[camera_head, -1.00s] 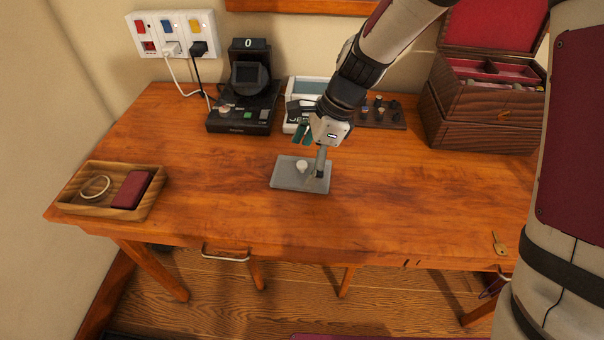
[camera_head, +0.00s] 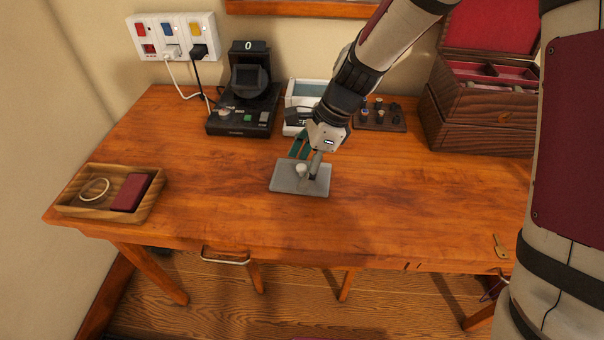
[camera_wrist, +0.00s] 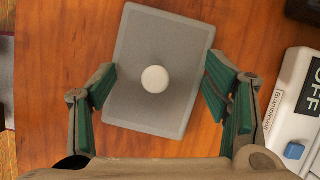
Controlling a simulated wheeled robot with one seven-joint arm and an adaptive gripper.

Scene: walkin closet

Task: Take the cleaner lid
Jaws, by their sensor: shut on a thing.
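The cleaner lid (camera_head: 300,185) is a flat grey rectangular plate with a round white knob on top. It lies level at the middle of the wooden desk, and the wrist view shows it whole from above (camera_wrist: 165,110). My gripper (camera_head: 306,168) is over the lid, its fingers pointing down. In the wrist view its green-padded fingers (camera_wrist: 162,78) stand on the lid's two long sides, tips against its edges, with the knob between them. My gripper is shut on the lid. I cannot tell any gap under the lid.
Behind stand a black device (camera_head: 245,110) and a white device (camera_head: 299,92) marked OFF. A rack of small parts (camera_head: 380,122) and an open wooden box (camera_head: 480,125) are at the right. A wooden tray (camera_head: 70,205) is at the left. The front desk is mostly clear.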

